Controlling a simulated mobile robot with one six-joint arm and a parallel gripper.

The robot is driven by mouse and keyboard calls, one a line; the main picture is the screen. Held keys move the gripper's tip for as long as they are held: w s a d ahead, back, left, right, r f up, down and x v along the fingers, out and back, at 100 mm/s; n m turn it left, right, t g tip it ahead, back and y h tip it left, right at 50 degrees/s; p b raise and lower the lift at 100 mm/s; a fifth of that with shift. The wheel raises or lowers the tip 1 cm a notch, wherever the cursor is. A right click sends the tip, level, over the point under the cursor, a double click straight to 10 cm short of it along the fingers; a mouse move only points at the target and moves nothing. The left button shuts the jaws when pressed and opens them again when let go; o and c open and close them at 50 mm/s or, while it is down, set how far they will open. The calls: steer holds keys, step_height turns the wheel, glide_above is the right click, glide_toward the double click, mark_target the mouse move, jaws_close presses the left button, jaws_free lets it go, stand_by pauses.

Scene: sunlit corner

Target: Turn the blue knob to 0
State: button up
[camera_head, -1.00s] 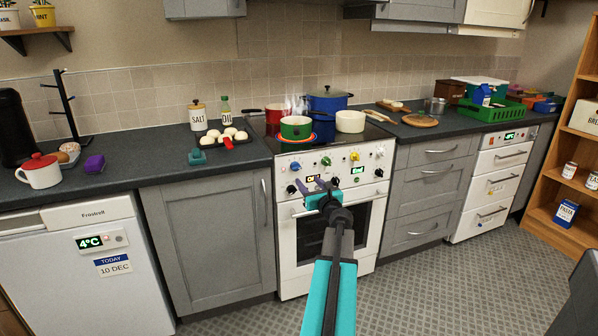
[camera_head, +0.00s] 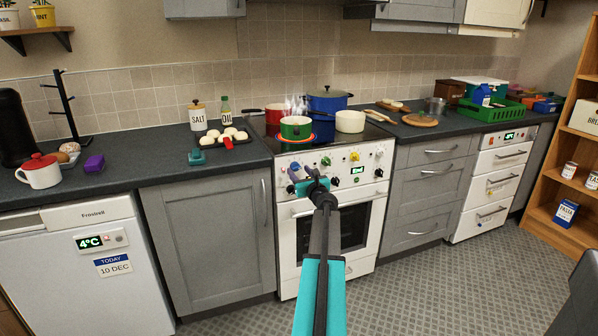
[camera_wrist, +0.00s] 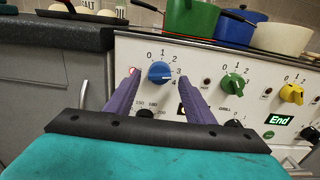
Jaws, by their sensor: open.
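The blue knob (camera_wrist: 158,72) is the leftmost knob in the wrist view, on the white stove front. Its dial has figures from 0 at upper left round to the right. Its white mark points right, around the 3 to 4 side; exactly which is hard to tell. In the head view the blue knob (camera_head: 294,166) is small, at the panel's left. My gripper (camera_head: 303,176) is just in front of the panel there. In the wrist view its purple fingers (camera_wrist: 158,77) are open, one on either side of the knob; whether they touch it is unclear.
A green knob (camera_wrist: 233,82) and a yellow knob (camera_wrist: 292,94) sit to the right, with an "End" display (camera_wrist: 279,119) below. Black knobs are underneath. A steaming green pot (camera_head: 297,129) stands on a glowing ring above. The floor (camera_head: 430,285) is clear.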

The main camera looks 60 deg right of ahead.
steer(key=shift+x, duration=0.95)
steer(key=shift+c, duration=0.5)
